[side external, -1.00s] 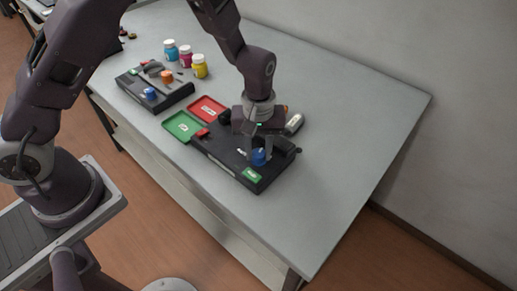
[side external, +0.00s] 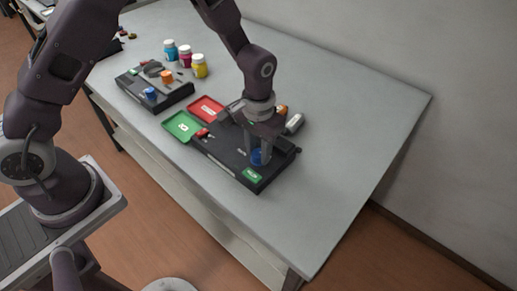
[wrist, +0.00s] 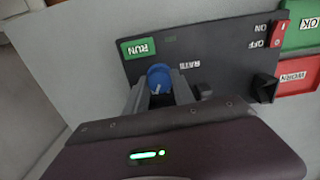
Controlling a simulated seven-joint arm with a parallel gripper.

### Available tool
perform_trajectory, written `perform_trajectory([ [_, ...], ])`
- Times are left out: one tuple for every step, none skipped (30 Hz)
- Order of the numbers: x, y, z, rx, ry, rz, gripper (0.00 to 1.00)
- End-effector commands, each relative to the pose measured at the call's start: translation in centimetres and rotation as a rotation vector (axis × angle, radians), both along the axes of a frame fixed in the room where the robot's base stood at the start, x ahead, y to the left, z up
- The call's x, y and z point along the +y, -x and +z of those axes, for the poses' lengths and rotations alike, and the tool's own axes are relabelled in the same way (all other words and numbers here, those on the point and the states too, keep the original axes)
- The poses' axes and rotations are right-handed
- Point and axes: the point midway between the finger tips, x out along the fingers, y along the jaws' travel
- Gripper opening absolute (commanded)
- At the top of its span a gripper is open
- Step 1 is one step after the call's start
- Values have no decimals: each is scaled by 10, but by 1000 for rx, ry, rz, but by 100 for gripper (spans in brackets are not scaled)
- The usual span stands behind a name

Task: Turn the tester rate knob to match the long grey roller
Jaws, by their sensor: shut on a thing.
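The rate knob (wrist: 159,77) is blue with a pale pointer mark, beside the word RATE on the black tester panel (wrist: 215,55). In the side view the knob (side external: 257,158) sits near the front right of the tester (side external: 222,157). My gripper (wrist: 160,92) is shut on the knob, with one finger on each side. It reaches down from above in the side view (side external: 259,152). The long grey roller (side external: 294,123) appears to be the pale cylinder at the back of the tester, partly behind my gripper.
A green RUN button (wrist: 143,47) is near the knob, and a red ON/OFF switch (wrist: 281,33) is at the panel's far end. Green OK (side external: 182,126) and red WORN (side external: 207,108) trays adjoin the tester. Another black unit (side external: 155,88) and several bottles (side external: 185,57) stand farther left.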

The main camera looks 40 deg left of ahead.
Motion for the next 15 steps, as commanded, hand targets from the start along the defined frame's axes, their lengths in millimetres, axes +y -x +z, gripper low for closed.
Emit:
perform_trajectory([
  [0,0,1,1,1,-15,0],
  [0,0,1,1,1,-23,0],
  [0,0,1,1,0,-32,0],
  [0,0,1,1,0,-38,0],
  [0,0,1,1,0,-43,0],
  [0,0,1,1,0,-49,0],
  [0,0,1,1,0,-52,0],
  [0,0,1,1,0,-55,0],
  [0,0,1,1,0,-58,0],
  [0,0,1,1,0,-59,0],
  [0,0,1,1,0,-60,0],
  [0,0,1,1,0,-61,0],
  [0,0,1,1,0,-61,0],
  [0,0,1,1,0,-61,0],
  [0,0,1,1,0,-61,0],
])
